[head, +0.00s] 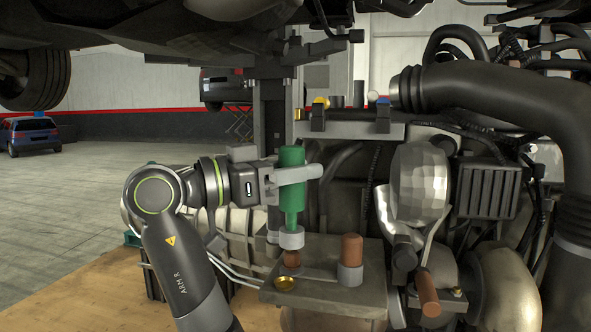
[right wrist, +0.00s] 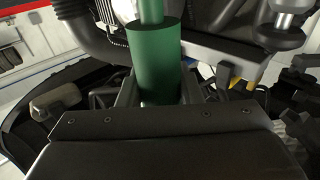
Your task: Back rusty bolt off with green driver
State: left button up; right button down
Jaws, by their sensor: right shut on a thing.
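My right gripper (head: 292,174) is shut on the green driver (head: 291,157), which stands upright with its grey socket (head: 291,238) pointing down. The driver also shows in the right wrist view (right wrist: 155,65), between the fingers. A rusty brown bolt (head: 292,259) is directly below the socket, on a grey metal block (head: 325,287). Socket and bolt look in line and very close; I cannot tell whether the socket covers the bolt's top. A second rusty brown cylinder (head: 352,247) stands in a grey collar to the right on the block. My left gripper is out of view.
A brass ring (head: 285,283) lies at the block's front left. A tilted brown-ended part (head: 428,295) and a large black hose (head: 490,87) are to the right. A grey column (head: 272,105) rises behind the driver. Open floor (head: 95,205) lies at left.

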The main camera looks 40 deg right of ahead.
aim_at(280, 193)
jog(key=shift+f+b, duration=1.55)
jog(key=shift+f, duration=0.1)
jog(key=c, duration=1.7)
grip_release()
grip_shut()
jog(key=shift+r, duration=0.1)
